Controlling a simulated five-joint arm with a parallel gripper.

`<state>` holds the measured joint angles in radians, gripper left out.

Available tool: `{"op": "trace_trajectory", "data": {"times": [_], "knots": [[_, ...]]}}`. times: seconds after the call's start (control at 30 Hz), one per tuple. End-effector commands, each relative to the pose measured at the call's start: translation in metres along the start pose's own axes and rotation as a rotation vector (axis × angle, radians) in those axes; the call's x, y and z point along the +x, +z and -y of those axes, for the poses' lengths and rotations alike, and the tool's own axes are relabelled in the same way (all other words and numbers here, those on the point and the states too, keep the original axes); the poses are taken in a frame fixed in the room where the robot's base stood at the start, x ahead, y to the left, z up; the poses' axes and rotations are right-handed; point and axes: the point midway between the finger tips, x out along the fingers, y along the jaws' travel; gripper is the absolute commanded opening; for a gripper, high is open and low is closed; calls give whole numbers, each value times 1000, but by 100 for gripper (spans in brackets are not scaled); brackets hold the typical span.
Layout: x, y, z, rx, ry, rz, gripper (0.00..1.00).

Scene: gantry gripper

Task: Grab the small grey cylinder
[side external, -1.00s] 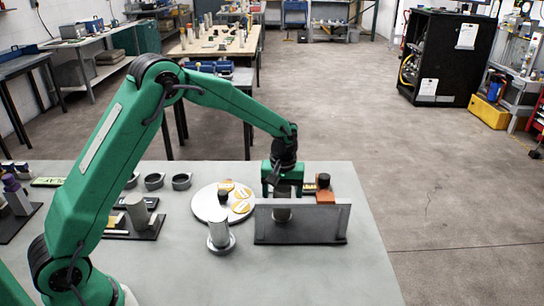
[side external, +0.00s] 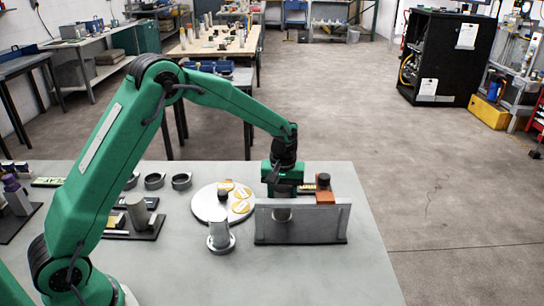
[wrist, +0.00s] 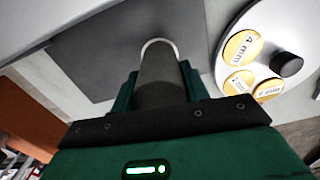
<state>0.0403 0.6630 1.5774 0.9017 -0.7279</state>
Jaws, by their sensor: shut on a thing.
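The grey cylinder (wrist: 160,75) sits between the two green fingers of my gripper (wrist: 156,88) in the wrist view, with a pale rim at its far end. The fingers press on both its sides. In the side view my gripper (side external: 284,190) points down behind the upper edge of a grey metal panel. A part of the cylinder (side external: 282,215) shows below the fingers at the panel. I cannot tell whether its lower end touches anything.
An orange block (side external: 325,195) with a dark knob stands right of my gripper. A round white plate (side external: 207,204) with yellow discs and a dark knob lies left. A metal post (side external: 219,232) stands in front. The grey panel (side external: 325,225) stands close by; the right table edge is clear.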

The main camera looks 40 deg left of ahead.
Motion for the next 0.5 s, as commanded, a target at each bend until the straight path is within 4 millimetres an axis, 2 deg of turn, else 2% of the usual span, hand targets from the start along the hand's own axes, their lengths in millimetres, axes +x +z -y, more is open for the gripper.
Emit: {"op": "trace_trajectory", "data": {"times": [0.27,0.5], "knots": [[-23,-1,-1,0,4,-4,8],[-59,-1,-1,0,5,-5,8]]}}
